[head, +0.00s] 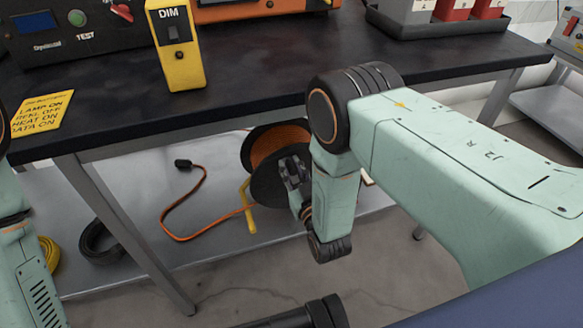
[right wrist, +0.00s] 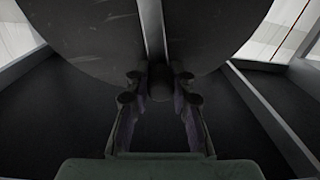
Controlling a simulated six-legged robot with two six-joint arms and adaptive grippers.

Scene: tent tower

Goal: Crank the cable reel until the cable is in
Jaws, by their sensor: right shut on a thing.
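The cable reel (head: 262,150) stands on the lower shelf, with black flanges, orange cable wound between them and a yellow stand (head: 250,208). A loose length of orange cable (head: 180,238) runs from it leftward over the shelf in a bend, ending at a black plug (head: 183,163). My right gripper (head: 293,176) is at the reel's near flange. In the right wrist view its fingers are shut on the dark crank handle (right wrist: 160,88), below a grey bar across the flange (right wrist: 95,35). The handle is dim there and hidden in the head view. My left gripper is out of view.
The dark bench top (head: 270,110) overhangs the reel, with a bench leg (head: 135,235) to its left. A black coil (head: 100,243) and a yellow coil (head: 48,254) lie at the left. A yellow DIM box (head: 178,55) and a yellow label card (head: 42,112) are on top.

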